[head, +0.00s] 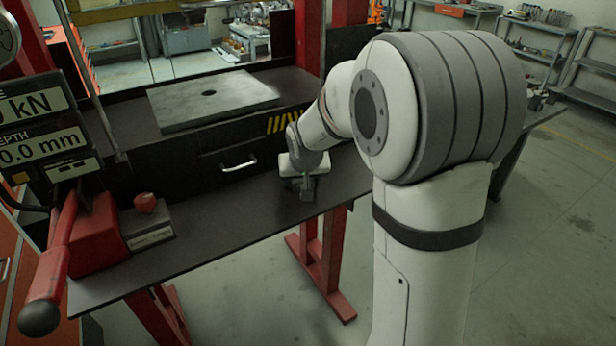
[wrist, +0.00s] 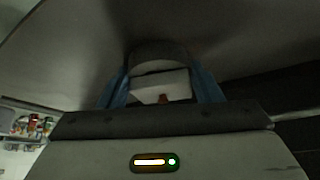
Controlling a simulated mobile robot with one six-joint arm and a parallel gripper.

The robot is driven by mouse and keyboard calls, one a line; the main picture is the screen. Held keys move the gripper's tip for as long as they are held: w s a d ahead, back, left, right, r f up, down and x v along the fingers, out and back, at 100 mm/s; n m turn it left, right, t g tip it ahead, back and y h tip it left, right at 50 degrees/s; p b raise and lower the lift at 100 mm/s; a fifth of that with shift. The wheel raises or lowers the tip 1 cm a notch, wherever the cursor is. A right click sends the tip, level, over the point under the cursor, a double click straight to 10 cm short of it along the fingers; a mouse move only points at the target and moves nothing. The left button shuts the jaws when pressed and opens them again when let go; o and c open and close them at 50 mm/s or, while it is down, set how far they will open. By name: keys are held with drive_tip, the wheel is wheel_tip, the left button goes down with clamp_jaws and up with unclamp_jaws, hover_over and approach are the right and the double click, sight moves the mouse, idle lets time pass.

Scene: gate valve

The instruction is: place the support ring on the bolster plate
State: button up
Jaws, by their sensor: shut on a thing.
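The bolster plate (head: 180,110) is a flat grey slab with a dark round hole in its middle. It lies on the press bed at the upper left of the head view, and its top is bare. My gripper (head: 306,190) is low over the dark bench ledge, to the right of and lower in the picture than the plate. In the wrist view, its blue fingers (wrist: 161,85) are shut on a grey curved piece, which looks like the support ring (wrist: 158,55). The ring is hard to make out in the head view, and its lower side is hidden.
A drawer with a pale handle (head: 238,163) is in the dark front below the plate. A red lever (head: 60,245), a display box (head: 42,130) and a small grey box (head: 148,228) with a red knob stand at the left. The middle of the ledge (head: 225,210) is clear.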

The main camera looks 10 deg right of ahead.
drive_tip(key=o, duration=0.8)
drive_tip(key=shift+f, duration=0.15)
drive_tip(key=o, duration=0.5)
